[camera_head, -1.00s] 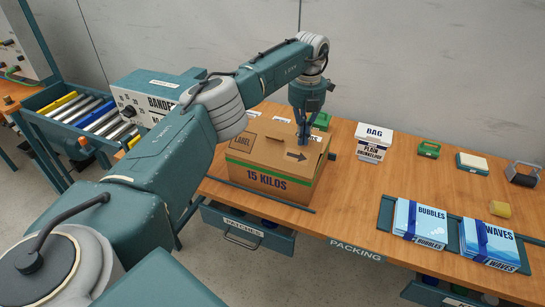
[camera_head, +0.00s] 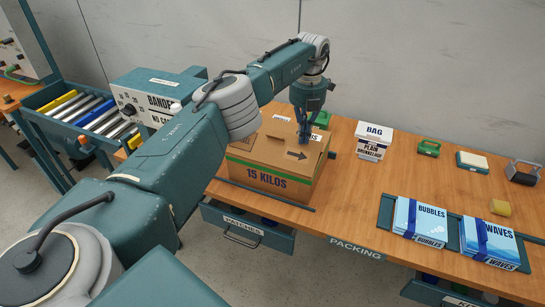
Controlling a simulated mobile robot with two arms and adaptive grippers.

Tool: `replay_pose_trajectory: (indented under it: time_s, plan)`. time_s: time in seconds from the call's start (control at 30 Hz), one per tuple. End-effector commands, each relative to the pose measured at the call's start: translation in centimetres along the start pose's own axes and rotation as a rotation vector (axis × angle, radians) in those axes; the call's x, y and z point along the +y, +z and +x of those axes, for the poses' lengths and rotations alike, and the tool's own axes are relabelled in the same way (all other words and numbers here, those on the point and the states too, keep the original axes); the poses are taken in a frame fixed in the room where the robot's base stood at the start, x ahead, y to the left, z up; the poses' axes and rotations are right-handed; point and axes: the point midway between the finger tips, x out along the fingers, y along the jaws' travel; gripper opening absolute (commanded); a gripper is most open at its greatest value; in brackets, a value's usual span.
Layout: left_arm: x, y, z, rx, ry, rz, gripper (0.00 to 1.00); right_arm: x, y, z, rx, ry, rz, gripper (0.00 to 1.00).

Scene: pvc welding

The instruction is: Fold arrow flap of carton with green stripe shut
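The carton with the green stripe (camera_head: 268,168) stands on the packing table, marked "15 KILOS" on its front. Its arrow flap (camera_head: 297,155) is on the right part of the top, with a black arrow pointing right. The flap looks close to level; any small gap under it cannot be made out. My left gripper (camera_head: 305,141) points down at the far part of this flap, with its narrow fingers close together and nothing visible between them. Contact with the flap cannot be told for sure. My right gripper is not in view.
A white bag box (camera_head: 373,141) stands right of the carton. A green item (camera_head: 428,149) and a Bubbles pack (camera_head: 419,222) and Waves pack (camera_head: 488,243) lie farther right. A bander machine (camera_head: 150,97) and roller conveyor (camera_head: 95,112) are at left. The table between carton and packs is clear.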

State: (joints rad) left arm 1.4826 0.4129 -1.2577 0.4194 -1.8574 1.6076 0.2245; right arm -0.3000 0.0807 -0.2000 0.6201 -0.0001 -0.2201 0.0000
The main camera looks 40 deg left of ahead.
Motion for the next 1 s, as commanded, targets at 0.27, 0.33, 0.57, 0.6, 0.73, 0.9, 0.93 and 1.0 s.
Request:
replay_pose_trajectory:
  time_s: [0.27,0.33,0.57,0.6,0.73,0.9,0.93,1.0]
  plan:
    - [0.0,0.0,1.0,0.001,0.0,0.0,0.0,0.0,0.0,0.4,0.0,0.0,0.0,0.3]
    - [0.0,0.0,1.2,0.001,0.0,0.0,0.0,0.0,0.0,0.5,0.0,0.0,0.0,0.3]
    - [0.0,-0.1,1.9,0.002,0.001,0.001,0.0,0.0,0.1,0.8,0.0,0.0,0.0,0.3]
    - [0.0,-0.1,2.0,0.002,0.001,0.001,0.0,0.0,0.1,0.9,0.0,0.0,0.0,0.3]
    - [0.0,-0.1,2.4,0.002,0.001,0.001,0.0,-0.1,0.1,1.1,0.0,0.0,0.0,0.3]
    - [0.0,0.0,2.9,0.001,0.0,0.001,0.0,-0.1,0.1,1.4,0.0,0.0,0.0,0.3]
    - [0.0,0.0,3.0,0.001,0.0,0.001,0.0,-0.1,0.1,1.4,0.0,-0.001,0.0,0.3]
    - [0.0,0.0,3.2,0.001,0.0,0.001,0.0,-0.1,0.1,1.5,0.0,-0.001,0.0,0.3]
